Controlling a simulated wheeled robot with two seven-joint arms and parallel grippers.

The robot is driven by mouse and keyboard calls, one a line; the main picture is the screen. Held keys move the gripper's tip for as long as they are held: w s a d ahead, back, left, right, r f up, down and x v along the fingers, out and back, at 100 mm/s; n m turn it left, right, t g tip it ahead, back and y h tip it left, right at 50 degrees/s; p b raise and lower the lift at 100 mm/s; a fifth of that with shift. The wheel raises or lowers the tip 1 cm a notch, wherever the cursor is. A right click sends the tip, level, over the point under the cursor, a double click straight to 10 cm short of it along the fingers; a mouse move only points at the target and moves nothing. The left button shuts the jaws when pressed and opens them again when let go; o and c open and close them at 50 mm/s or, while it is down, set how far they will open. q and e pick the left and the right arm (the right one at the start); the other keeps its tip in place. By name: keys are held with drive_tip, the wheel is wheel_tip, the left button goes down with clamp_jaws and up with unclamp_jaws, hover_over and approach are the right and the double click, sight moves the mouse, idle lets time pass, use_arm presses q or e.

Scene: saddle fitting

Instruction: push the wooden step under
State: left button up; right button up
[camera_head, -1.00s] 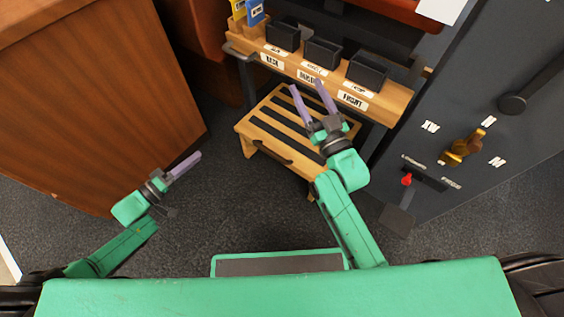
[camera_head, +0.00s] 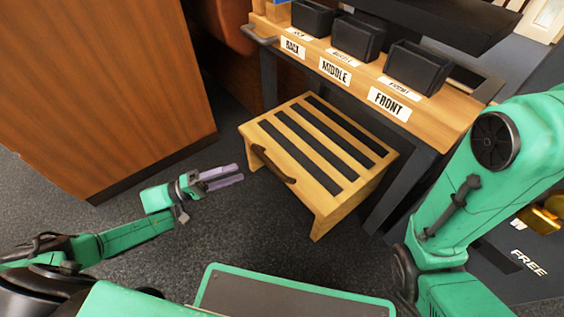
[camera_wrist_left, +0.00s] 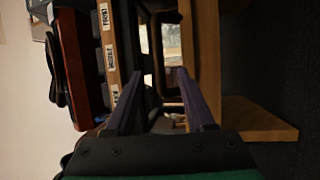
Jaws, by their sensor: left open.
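The wooden step (camera_head: 318,207) has black strips across its top and a dark handle (camera_head: 273,165) on its front. It stands on the floor with its far side close to the labelled bench; how far it reaches beneath is hard to tell. My left gripper (camera_head: 239,173) is open and empty, just left of the step's front, apart from it in the head view. In the left wrist view my open fingers (camera_wrist_left: 160,62) show with wooden panels to their right, probably the step (camera_wrist_left: 258,118). My right arm fills the right side; its gripper is out of view.
The bench (camera_head: 440,112) carries black bins (camera_head: 418,68) and BACK, MIDDLE and FRONT labels; dark legs stand beside the step. A wooden cabinet (camera_head: 110,90) stands at the left. Grey carpet (camera_head: 220,235) is clear before the step.

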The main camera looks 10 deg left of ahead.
sight(279, 158)
use_arm(q)
drive_tip(key=b+x, duration=0.4)
drive_tip(key=x, duration=0.9)
drive_tip(key=shift+w+d, duration=0.1)
drive_tip(key=shift+w+d+r, duration=0.15)
drive_tip(key=shift+d+r, duration=0.05)
drive_tip(key=shift+d, duration=0.05)
clamp_jaws()
idle(0.4)
